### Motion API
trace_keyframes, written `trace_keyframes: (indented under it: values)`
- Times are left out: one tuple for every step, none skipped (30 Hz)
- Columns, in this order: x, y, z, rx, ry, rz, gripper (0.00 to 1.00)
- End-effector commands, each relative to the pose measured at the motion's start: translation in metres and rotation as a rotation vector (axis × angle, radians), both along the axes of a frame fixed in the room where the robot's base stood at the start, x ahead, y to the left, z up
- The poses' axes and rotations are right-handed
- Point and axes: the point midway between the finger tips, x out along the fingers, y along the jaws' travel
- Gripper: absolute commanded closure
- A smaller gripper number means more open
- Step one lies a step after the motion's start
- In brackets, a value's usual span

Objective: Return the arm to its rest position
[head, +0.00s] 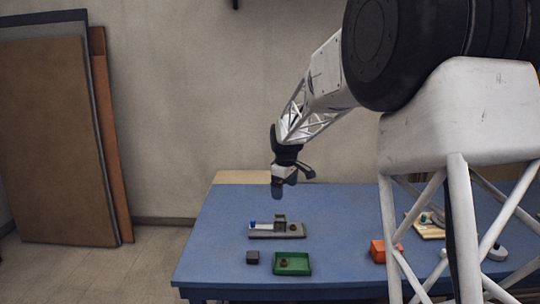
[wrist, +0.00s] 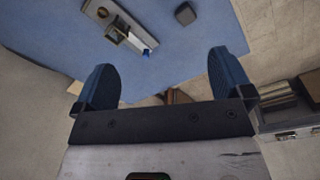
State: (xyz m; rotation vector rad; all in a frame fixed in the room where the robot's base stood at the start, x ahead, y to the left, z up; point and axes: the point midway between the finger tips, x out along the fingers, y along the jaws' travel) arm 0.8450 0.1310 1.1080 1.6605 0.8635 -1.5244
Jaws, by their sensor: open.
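My gripper (head: 287,182) hangs above the back part of the blue table, clear of everything on it. In the wrist view its two dark blue fingers (wrist: 165,80) are spread wide with nothing between them. My arm reaches in from the right. Below the gripper, a grey base (head: 290,231) lies on the table. It carries a small blue part (head: 252,224), a grey-green upright piece (head: 280,221) and a brown round part (head: 293,227). The base also shows at the top of the wrist view (wrist: 143,38).
The blue table (head: 217,227) holds a dark cube (head: 253,257), a green tray (head: 305,265) with a brown round item (head: 284,263), and an orange box (head: 378,251). A wooden board (head: 428,232) lies at the right, partly behind my stand. Panels (head: 50,130) lean on the wall at left.

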Motion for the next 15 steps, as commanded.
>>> trace_keyframes:
  values:
    - [-0.012,-0.006,0.009,0.002,-0.005,-0.022,0.02]
    - [-0.019,-0.009,0.012,0.003,-0.007,-0.036,0.02]
    - [-0.028,-0.012,0.018,0.005,-0.01,-0.054,0.02]
    - [-0.034,-0.015,0.02,0.006,-0.012,-0.069,0.02]
    - [-0.041,-0.018,0.024,0.007,-0.014,-0.082,0.02]
    - [-0.05,-0.021,0.029,0.009,-0.016,-0.101,0.02]
    - [-0.057,-0.024,0.032,0.011,-0.017,-0.114,0.02]
    - [-0.064,-0.027,0.035,0.012,-0.02,-0.127,0.02]
    - [-0.073,-0.03,0.039,0.014,-0.022,-0.146,0.02]
    - [-0.08,-0.033,0.042,0.015,-0.025,-0.16,0.02]
    - [-0.087,-0.035,0.045,0.017,-0.026,-0.173,0.02]
    - [-0.096,-0.039,0.048,0.018,-0.028,-0.191,0.02]
    - [-0.103,-0.042,0.051,0.02,-0.031,-0.206,0.02]
    - [-0.11,-0.044,0.053,0.021,-0.032,-0.22,0.02]
    - [-0.12,-0.048,0.057,0.024,-0.034,-0.238,0.02]
